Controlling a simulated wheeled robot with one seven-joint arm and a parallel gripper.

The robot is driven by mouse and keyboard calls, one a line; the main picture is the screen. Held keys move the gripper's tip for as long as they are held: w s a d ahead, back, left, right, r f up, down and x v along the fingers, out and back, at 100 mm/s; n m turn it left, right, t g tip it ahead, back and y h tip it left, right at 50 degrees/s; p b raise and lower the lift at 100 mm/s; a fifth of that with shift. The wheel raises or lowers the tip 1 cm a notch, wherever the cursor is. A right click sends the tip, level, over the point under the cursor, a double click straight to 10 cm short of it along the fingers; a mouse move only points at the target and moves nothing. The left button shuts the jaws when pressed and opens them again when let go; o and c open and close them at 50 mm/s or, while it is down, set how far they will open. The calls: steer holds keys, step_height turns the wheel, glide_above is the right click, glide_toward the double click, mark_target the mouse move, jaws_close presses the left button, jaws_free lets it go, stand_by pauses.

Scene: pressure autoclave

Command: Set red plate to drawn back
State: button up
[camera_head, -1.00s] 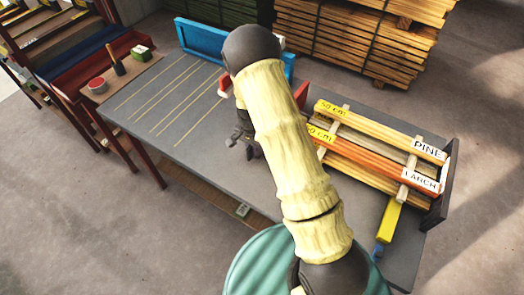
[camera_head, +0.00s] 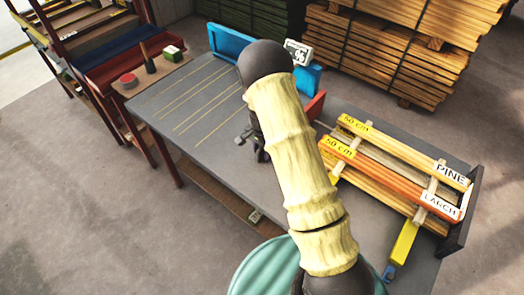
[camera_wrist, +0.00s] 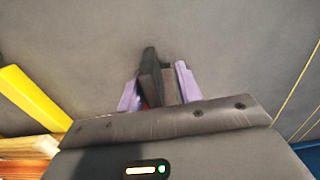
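A red piece (camera_head: 315,106), which looks like part of the red plate, shows just right of my arm on the grey bench in the head view. My arm hides the rest of it. In the wrist view, the two lavender fingers of my gripper (camera_wrist: 158,88) stand apart on either side of a dark upright block (camera_wrist: 150,75) and a grey-brown piece (camera_wrist: 169,90). A small sliver of red shows between the left finger and the dark block. Whether the fingers press on these pieces is unclear. In the head view my gripper's fingertips are hidden behind my arm.
The grey bench top (camera_head: 185,105) has yellow lines and a blue fence (camera_head: 230,42) at its back. A rack of timber (camera_head: 400,165) labelled pine and larch stands at the right, with a yellow bar (camera_head: 404,242) in front. Stacked boards (camera_head: 400,45) lie behind.

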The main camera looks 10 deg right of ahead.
steer(key=shift+d, duration=0.1)
step_height(320, 180, up, 17)
steer(key=b, duration=0.2)
steer(key=shift+r, duration=0.2)
stand_by(0.4)
steer(key=shift+s, duration=0.1)
steer(key=s+d+r+n+t, duration=0.1)
steer(key=s+n, duration=0.4)
steer(key=s, duration=0.6)
steer(key=s+d+r+n+t, duration=0.1)
steer(key=s+n, duration=0.4)
steer(key=s, duration=0.5)
steer(key=shift+s+d+r+t, duration=0.3)
steer(key=shift+s+d+r, duration=0.1)
steer(key=shift+d+r, duration=0.15)
